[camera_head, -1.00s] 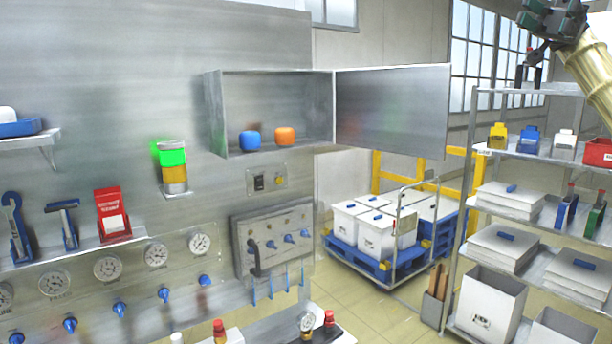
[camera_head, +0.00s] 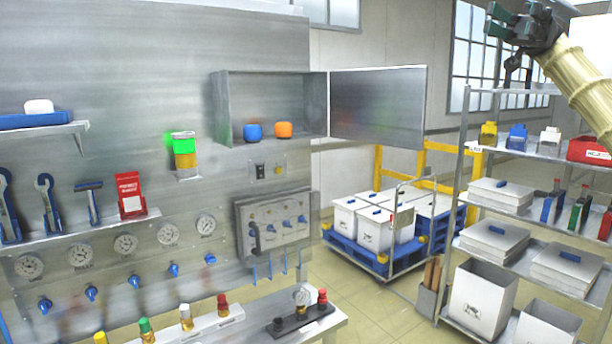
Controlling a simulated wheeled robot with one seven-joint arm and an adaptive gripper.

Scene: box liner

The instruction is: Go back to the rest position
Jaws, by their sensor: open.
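My gripper (camera_head: 508,42) is raised at the upper right, in front of the window and above the shelf rack. Its dark fingers point left and down, are apart and hold nothing that I can see. My tan arm (camera_head: 580,85) runs from it to the right edge. The open wall cabinet (camera_head: 222,112) is well to the left of the gripper, its door (camera_head: 378,105) swung out to the right. A blue object (camera_head: 253,132) and an orange object (camera_head: 284,130) stand side by side in it.
The shelf rack (camera_head: 455,215) with boxes and bottles stands below the arm on the right. A blue-based cart (camera_head: 370,258) with white boxes is at mid floor. A bench (camera_head: 330,320) with colour-capped parts is at the front. The floor (camera_head: 385,315) between bench and rack is clear.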

